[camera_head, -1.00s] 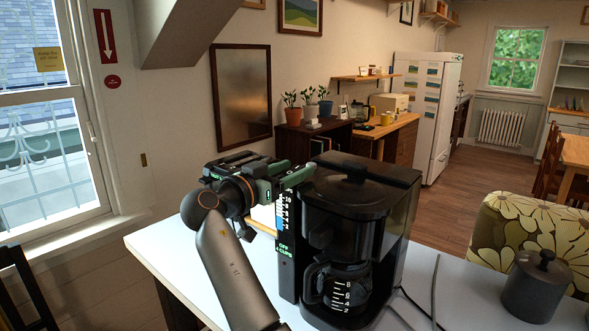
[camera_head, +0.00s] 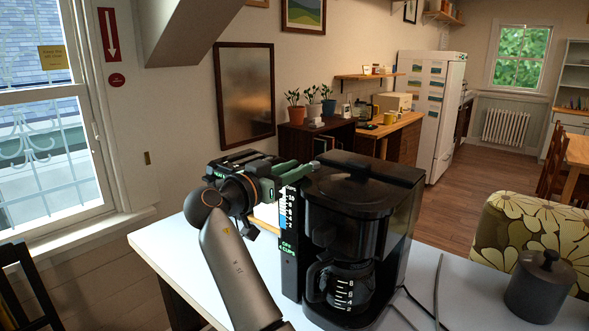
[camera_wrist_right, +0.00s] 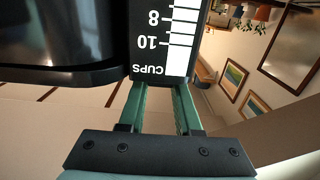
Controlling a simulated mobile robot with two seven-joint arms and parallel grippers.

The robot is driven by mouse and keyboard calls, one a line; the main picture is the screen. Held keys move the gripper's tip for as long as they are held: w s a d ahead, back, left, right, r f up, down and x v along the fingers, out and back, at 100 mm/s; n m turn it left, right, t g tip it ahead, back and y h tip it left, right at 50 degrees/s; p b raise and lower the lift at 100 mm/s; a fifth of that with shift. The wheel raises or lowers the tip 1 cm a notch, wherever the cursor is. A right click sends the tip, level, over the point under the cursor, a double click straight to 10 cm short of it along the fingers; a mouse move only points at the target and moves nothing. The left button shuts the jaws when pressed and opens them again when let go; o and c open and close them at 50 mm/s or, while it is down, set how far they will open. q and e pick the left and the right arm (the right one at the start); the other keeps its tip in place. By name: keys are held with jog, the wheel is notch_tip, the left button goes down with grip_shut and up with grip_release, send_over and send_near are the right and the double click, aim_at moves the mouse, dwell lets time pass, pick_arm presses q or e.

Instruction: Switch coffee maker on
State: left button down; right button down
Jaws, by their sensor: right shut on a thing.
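The black coffee maker (camera_head: 352,200) stands upright on the white table, its glass carafe (camera_head: 343,287) seated in the lower front. A tall panel with a cup scale (camera_head: 287,215) and green lettering runs up its left side; the lettering is too small to read surely. My right gripper (camera_head: 306,168) is at the top of that panel. In the right wrist view, its two green fingers (camera_wrist_right: 161,100) reach either side of the panel marked CUPS (camera_wrist_right: 165,45), shut on the coffee maker's edge. I cannot make out a switch. My left gripper is not in view.
The white table (camera_head: 170,245) has bare room at its left. A dark lidded canister (camera_head: 540,287) stands at the right, near a flowered chair (camera_head: 535,225). A dark cable (camera_head: 437,290) lies behind and right of the coffee maker. A window (camera_head: 45,130) is at the left.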

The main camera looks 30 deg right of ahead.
jog(key=shift+r+p, duration=0.25)
jog(key=shift+p, duration=0.1)
jog(key=shift+g+y, duration=0.3)
jog(key=shift+y, duration=0.2)
jog(key=shift+d+f, duration=0.1)
jog(key=shift+f, duration=0.05)
jog(key=c, duration=0.6)
grip_release()
jog(key=shift+s+a, duration=0.15)
jog(key=shift+a, duration=0.35)
jog(key=b+v, duration=0.2)
jog(key=v, duration=0.9)
jog(key=shift+s+a, duration=0.15)
jog(key=shift+s, duration=0.05)
